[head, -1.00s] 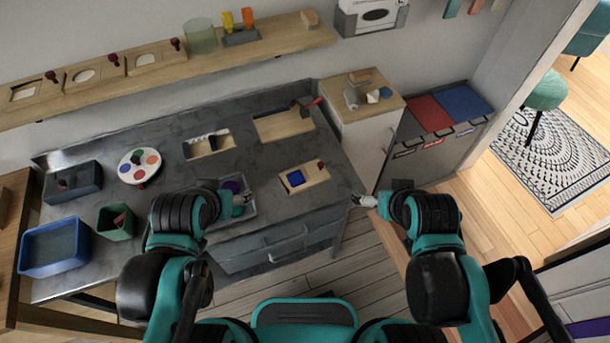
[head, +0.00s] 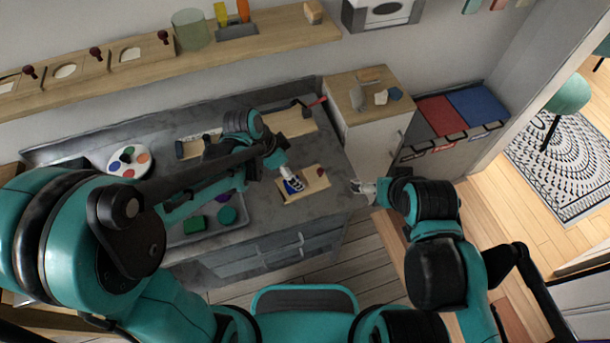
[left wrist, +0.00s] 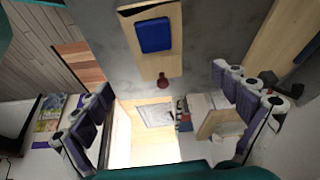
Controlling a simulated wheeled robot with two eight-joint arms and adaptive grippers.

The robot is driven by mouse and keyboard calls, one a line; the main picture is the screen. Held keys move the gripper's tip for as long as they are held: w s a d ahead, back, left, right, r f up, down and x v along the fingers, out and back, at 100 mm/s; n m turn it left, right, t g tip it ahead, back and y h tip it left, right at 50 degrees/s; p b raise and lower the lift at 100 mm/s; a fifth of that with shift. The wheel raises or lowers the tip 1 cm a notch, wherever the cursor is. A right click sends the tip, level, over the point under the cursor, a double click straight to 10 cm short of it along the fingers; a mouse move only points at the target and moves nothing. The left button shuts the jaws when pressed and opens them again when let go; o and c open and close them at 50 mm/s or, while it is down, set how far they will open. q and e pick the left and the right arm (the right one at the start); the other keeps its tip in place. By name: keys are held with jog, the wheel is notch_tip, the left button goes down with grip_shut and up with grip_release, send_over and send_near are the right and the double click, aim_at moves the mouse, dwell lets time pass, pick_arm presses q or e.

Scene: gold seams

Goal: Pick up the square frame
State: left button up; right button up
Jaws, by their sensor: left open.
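A light wooden frame (head: 316,181) with a blue square in it and a dark red knob at one end lies on the grey counter. In the left wrist view the frame (left wrist: 165,62) shows at top centre, with its blue square and knob in full view. My left gripper (head: 292,184) is over the blue square in the head view and partly hides it. Its fingers are spread wide and empty in the left wrist view, below the knob in the picture. My right gripper (head: 363,188) hangs beyond the counter's right end; its jaw opening is unclear.
A grey tray (head: 178,238) with green and purple pieces lies left of the frame. A larger wooden board (head: 290,122) lies behind it. A wooden-topped cabinet (head: 350,100) stands to the right. The shelf (head: 120,77) holds several knobbed frames.

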aim_at(304, 182)
pick_arm(q)
jog(key=shift+w+d+f, duration=0.2)
jog(key=shift+d+f, duration=0.15)
jog(key=shift+f, duration=0.1)
jog(key=shift+d+f+m, duration=0.15)
jog(key=shift+f+m, duration=0.15)
jog(key=shift+f, duration=0.05)
jog(key=shift+b+x, duration=0.6)
jog(key=shift+x, duration=0.35)
jog(key=b+x, duration=0.1)
jog(key=x, duration=0.1)
jog(key=b+x, duration=0.1)
jog(key=x, duration=0.2)
jog(key=shift+s+f+b, duration=0.2)
jog(key=shift+f+b, duration=0.05)
jog(key=shift+b, duration=0.15)
jog(key=shift+r, duration=0.1)
jog(key=shift+c, duration=0.6)
jog(key=c, duration=1.2)
